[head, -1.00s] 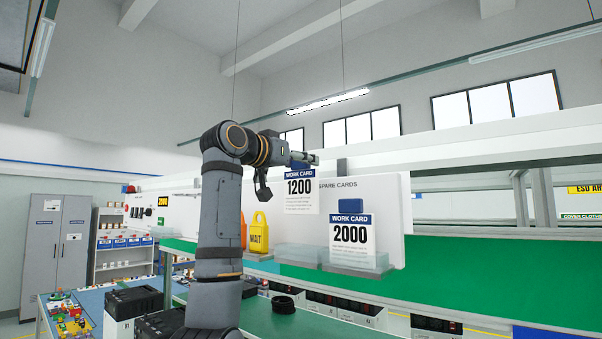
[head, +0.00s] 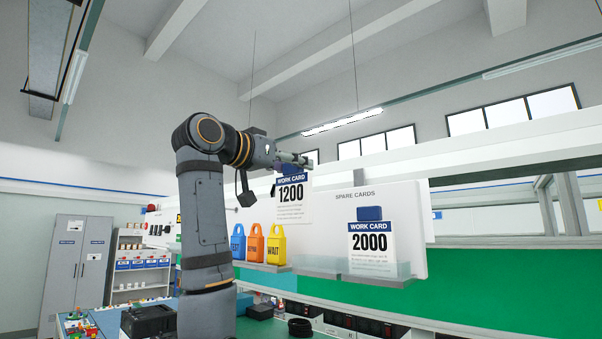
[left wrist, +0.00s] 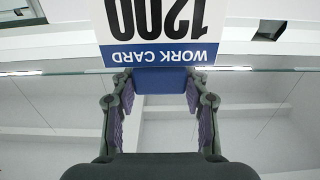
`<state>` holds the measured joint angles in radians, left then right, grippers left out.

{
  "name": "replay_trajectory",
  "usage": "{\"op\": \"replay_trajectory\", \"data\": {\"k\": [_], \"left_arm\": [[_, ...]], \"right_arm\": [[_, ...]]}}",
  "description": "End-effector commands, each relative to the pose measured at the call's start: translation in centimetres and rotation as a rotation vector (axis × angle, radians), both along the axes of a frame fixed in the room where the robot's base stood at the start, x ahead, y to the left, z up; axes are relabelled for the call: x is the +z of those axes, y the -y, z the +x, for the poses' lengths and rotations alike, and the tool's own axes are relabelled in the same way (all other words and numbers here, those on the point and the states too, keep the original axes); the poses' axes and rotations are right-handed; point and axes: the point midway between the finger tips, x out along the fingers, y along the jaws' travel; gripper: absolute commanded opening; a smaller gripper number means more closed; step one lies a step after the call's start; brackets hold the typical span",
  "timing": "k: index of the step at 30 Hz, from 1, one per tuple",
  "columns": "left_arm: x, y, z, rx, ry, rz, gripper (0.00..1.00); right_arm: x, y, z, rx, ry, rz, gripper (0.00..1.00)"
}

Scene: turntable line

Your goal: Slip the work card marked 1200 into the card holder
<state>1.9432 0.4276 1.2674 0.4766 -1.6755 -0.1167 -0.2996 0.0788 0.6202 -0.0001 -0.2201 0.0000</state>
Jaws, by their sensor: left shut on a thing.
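The work card marked 1200 (head: 292,200) is white with a blue top band and hangs upright in the air in front of the white board. My left gripper (head: 298,163) is shut on its blue tab, above the card's band. In the left wrist view the card (left wrist: 158,25) appears upside down, its blue tab (left wrist: 160,80) between the two fingers of the gripper (left wrist: 160,88). I cannot make out the card holder for certain. My right gripper is not in view.
The board (head: 412,215) reads SPARE CARDS. A card marked 2000 (head: 371,246) stands in a clear ledge pocket (head: 404,270). Blue (head: 238,243), orange (head: 256,243) and yellow WAIT (head: 276,245) tags stand to its left. A black ring (head: 300,327) lies below.

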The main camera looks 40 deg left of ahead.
Motion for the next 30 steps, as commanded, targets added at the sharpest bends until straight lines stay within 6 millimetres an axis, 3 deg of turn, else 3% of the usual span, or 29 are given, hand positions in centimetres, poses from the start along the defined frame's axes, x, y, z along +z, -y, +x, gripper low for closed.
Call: {"op": "replay_trajectory", "data": {"k": [21, 30], "left_arm": [[0.0, -0.5, -6.6, 0.0, 0.003, 0.001, 0.0], [0.1, -0.6, -7.0, 0.0, 0.002, 0.0, 0.0]], "right_arm": [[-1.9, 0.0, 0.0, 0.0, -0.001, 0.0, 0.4], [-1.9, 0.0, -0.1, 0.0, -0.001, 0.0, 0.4]]}}
